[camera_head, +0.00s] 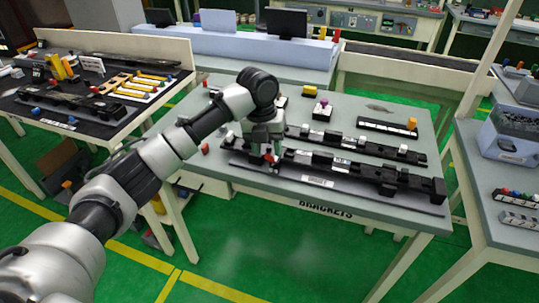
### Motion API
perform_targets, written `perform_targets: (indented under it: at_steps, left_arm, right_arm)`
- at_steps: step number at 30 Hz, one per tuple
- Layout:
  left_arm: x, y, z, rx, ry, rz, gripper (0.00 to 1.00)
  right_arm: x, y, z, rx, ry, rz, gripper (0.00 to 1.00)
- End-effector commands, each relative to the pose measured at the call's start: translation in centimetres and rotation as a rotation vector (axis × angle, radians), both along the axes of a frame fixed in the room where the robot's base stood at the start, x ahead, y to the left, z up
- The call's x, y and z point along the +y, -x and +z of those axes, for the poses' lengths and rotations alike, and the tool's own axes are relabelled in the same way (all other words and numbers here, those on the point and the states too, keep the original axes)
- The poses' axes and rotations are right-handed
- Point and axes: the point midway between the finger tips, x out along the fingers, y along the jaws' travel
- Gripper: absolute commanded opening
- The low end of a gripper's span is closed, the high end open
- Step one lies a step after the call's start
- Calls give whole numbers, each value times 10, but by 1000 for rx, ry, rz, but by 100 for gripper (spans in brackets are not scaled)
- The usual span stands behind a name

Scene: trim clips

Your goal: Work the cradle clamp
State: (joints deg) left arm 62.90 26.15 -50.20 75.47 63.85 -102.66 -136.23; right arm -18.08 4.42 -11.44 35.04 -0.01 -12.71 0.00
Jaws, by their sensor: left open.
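My left gripper (268,158) points down over the left part of a long black cradle fixture (375,176) on the grey bench marked BRACKETS. The left jaws are open. A small red piece (270,158) shows at the fingertips; I cannot tell whether they touch it. Another small red piece (205,149) is at the left end of the fixture. Which part is the clamp is too small to tell, and the gripper hides some of the fixture. My right gripper is not in view.
A second black bar (345,143) with a white knob (403,149) lies behind the fixture. Farther back are a black strip (388,128), a purple-knobbed box (322,110) and a yellow-topped block (309,91). Other benches stand left and right.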

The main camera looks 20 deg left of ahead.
Motion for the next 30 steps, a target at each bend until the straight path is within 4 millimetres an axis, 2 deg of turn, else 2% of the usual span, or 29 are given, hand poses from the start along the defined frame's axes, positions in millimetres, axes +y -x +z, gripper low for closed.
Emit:
perform_targets:
  at_steps: [3,7,10,18,27,30]
  left_arm:
    - [-2,0,-18,2,-1,0,43]
    - [-4,0,-32,2,-1,0,43]
    - [-5,-1,-37,-1,0,-1,43]
    - [-5,-1,-38,-1,0,-1,43]
    - [-5,-1,-38,-1,0,0,0]
    - [-5,-1,-38,-1,0,0,0]
  right_arm:
    - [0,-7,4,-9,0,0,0]
    - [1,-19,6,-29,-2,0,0]
    - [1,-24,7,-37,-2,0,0]
    - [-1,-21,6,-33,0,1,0]
    - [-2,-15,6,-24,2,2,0]
    - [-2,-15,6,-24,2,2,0]
